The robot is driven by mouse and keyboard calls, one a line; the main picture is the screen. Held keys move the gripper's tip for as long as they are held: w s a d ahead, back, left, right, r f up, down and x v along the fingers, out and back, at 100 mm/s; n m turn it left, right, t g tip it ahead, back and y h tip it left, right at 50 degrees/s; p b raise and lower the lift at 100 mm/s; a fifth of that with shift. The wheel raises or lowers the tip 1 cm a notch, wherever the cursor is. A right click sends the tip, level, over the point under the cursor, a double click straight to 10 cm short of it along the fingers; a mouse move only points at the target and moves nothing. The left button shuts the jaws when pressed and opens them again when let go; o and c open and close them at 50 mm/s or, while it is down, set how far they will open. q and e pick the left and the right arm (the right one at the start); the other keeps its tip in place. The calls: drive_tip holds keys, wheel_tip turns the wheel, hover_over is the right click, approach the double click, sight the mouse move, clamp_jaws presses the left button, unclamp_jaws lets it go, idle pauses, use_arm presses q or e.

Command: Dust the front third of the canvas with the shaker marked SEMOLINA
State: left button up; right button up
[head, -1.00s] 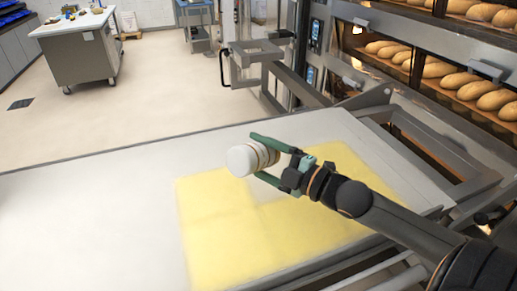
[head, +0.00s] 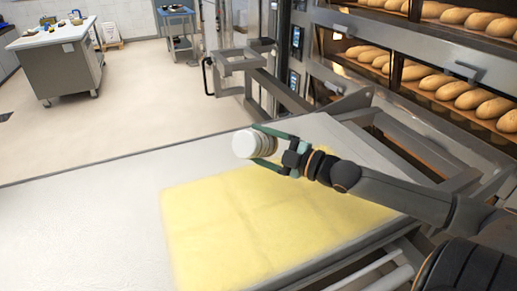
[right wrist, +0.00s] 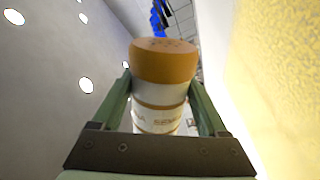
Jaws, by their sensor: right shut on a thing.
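The shaker (head: 243,144) is a white cylinder with its plain end toward the head camera, held tilted above the canvas. In the right wrist view the shaker (right wrist: 163,62) shows an orange-brown perforated cap and a band with partly hidden lettering that seems to start with SE. My right gripper (head: 264,145) is shut on its body, one green finger on each side. The pale canvas (head: 85,225) fills the foreground. A broad yellow dusted patch (head: 235,220) covers its right part, below and around the shaker. My left gripper is out of view.
Deck ovens with loaves (head: 455,85) stand at the right behind a metal loader frame (head: 330,100). A grey worktable (head: 60,62) and a blue trolley (head: 178,28) are at the back. Open floor lies between the canvas and the worktable.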

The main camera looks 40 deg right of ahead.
drive_tip(key=x, duration=1.2)
drive_tip(key=shift+w+d, duration=1.35)
drive_tip(key=shift+d, duration=2.75)
drive_tip(key=d+r+n+b, duration=0.1)
drive_tip(key=r+n+b, duration=0.1)
drive_tip(key=n, duration=1)
drive_tip(key=w+d+r+n+b, duration=0.1)
drive_tip(key=r+n, duration=0.4)
drive_tip(key=n, duration=0.7)
drive_tip(key=shift+w+d+b, duration=0.15)
drive_tip(key=shift+d+b, duration=0.4)
drive_tip(key=shift+d, duration=0.25)
